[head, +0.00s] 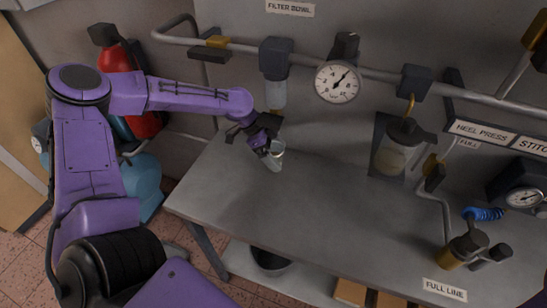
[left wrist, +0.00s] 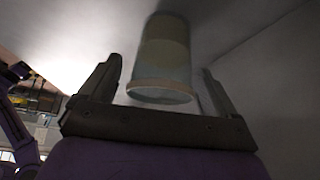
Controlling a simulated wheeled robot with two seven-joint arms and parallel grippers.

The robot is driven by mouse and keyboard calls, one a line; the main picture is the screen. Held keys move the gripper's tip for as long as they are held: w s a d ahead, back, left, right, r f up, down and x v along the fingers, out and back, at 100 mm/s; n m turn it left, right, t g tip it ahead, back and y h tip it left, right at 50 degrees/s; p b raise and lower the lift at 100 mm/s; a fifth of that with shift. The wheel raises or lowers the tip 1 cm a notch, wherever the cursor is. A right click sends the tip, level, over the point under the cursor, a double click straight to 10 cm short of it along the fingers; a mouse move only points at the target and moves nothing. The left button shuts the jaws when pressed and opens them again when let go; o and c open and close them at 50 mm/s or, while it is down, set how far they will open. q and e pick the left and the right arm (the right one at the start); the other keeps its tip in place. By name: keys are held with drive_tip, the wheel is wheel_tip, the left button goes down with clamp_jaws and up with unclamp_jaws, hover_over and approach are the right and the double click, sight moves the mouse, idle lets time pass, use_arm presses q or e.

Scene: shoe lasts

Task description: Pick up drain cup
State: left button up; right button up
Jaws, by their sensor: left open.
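The drain cup (head: 276,157) is a small, pale green, see-through cup at the back left of the grey bench, below the filter bowl (head: 275,92). My left gripper (head: 265,142) is at the cup's upper left and covers part of it in the head view. In the left wrist view the cup (left wrist: 161,62) lies between the two spread fingers of my left gripper (left wrist: 158,88), with a gap on each side. Its pale rim faces the palm. The gripper is open and holds nothing. My right gripper is not in view.
The bench top (head: 300,205) is clear in the middle. A pipe with a pressure gauge (head: 338,82) runs above it along the wall. A hanging jar (head: 395,150) is right of centre, and an oil fitting (head: 466,248) stands at the right. A red cylinder (head: 116,60) stands behind my left arm.

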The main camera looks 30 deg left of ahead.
use_arm(q)
drive_tip(key=shift+w+d+f, duration=0.25)
drive_tip(key=shift+w+f, duration=0.05)
drive_tip(key=shift+f, duration=0.2)
drive_tip(key=shift+s+r, duration=0.1)
drive_tip(key=shift+s, duration=0.05)
drive_tip(key=shift+c, duration=1)
drive_tip(key=c, duration=1)
drive_tip(key=shift+r, duration=0.15)
